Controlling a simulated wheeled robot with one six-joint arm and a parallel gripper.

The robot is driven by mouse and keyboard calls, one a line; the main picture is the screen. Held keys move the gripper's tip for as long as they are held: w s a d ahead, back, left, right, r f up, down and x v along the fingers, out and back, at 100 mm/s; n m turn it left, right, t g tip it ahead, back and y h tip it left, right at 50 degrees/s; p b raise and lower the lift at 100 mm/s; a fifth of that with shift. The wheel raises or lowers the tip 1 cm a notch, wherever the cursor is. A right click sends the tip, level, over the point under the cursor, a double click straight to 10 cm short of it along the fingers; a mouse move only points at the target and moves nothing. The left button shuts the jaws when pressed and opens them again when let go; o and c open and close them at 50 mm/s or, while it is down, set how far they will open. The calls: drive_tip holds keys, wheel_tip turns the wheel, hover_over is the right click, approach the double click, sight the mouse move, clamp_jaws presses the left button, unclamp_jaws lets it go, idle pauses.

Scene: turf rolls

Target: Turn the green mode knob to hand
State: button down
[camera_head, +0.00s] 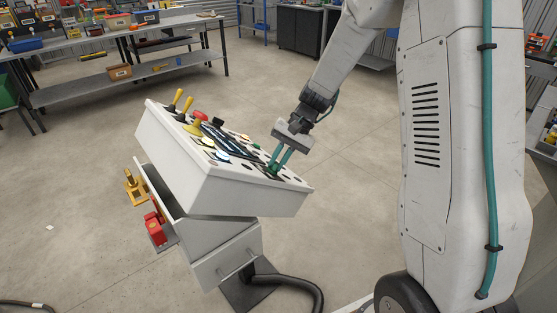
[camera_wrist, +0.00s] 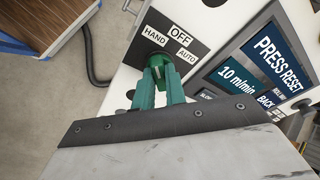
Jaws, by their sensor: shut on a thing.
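The green mode knob (camera_wrist: 157,65) sits on a black plate (camera_wrist: 201,27) marked HAND at the left, OFF at the top and AUTO at the right. My gripper (camera_wrist: 160,78) has its green fingers closed around the knob in the wrist view. The fingers hide part of the knob, and I cannot tell which label it points to. In the head view my gripper (camera_head: 274,166) reaches down to the right end of the sloped white control console (camera_head: 225,185). The knob is mostly hidden by the fingers there.
Yellow-handled levers (camera_head: 180,101) and a red button (camera_head: 201,116) stand on the console's left part. Screens reading PRESS RESET (camera_wrist: 281,62) and 10 m/min (camera_wrist: 238,82) lie right of the knob. A black hose (camera_head: 300,284) runs from the console's foot. Open floor surrounds it.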

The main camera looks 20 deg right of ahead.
drive_tip(key=shift+s+f, duration=0.1)
drive_tip(key=c, duration=1.4)
unclamp_jaws()
drive_tip(key=shift+c, duration=0.2)
drive_tip(key=v, duration=0.7)
drive_tip(key=shift+d+r, duration=0.2)
drive_tip(key=shift+r, duration=0.2)
